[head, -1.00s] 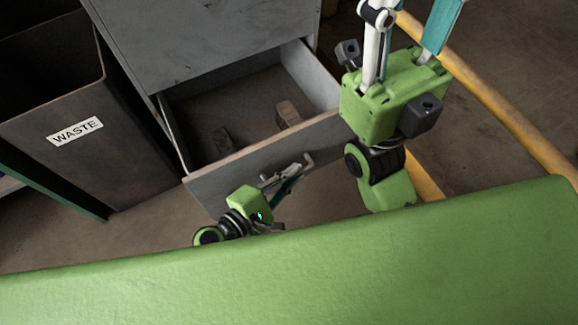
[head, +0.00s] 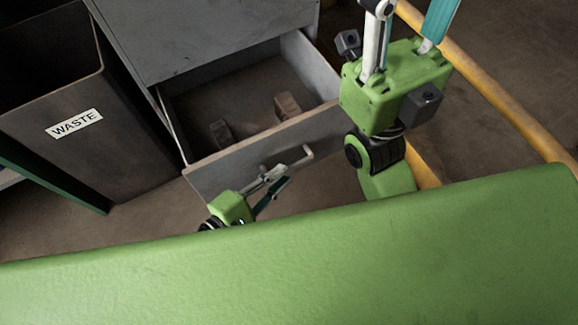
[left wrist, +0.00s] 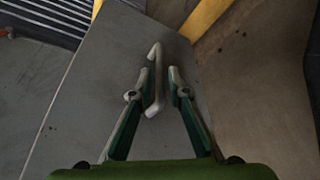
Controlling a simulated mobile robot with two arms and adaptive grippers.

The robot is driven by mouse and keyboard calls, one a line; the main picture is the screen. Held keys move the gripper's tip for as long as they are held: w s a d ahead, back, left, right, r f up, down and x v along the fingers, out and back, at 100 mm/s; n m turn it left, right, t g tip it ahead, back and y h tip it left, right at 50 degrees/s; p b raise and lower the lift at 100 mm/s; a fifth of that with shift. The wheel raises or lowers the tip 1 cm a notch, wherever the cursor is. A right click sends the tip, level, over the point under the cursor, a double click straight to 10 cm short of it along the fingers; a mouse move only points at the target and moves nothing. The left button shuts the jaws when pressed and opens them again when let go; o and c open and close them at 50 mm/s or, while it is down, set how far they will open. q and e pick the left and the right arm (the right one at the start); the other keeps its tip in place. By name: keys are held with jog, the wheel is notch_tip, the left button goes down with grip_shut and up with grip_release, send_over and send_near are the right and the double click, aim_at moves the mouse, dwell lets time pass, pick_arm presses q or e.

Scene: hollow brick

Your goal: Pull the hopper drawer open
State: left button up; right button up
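The grey drawer (head: 225,167) stands pulled out of the grey cabinet (head: 205,35), with its inside showing. Its pale bar handle (head: 308,153) is on the front panel. My left gripper (head: 278,178) is at the handle, with its fingers spread. In the left wrist view the handle (left wrist: 156,88) lies between the open fingers (left wrist: 158,80), closer to the left finger, with a clear gap to the right one. My right gripper (head: 408,25) is right of the drawer, its fingers spread upward and its tips cut off by the frame edge.
A dark waste bin (head: 100,165) stands left of the cabinet. A yellow rail (head: 500,105) runs along the right. Bare floor shows beyond it.

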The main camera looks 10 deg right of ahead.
pick_arm(q)
jog(key=v, duration=0.7)
dwell(0.4)
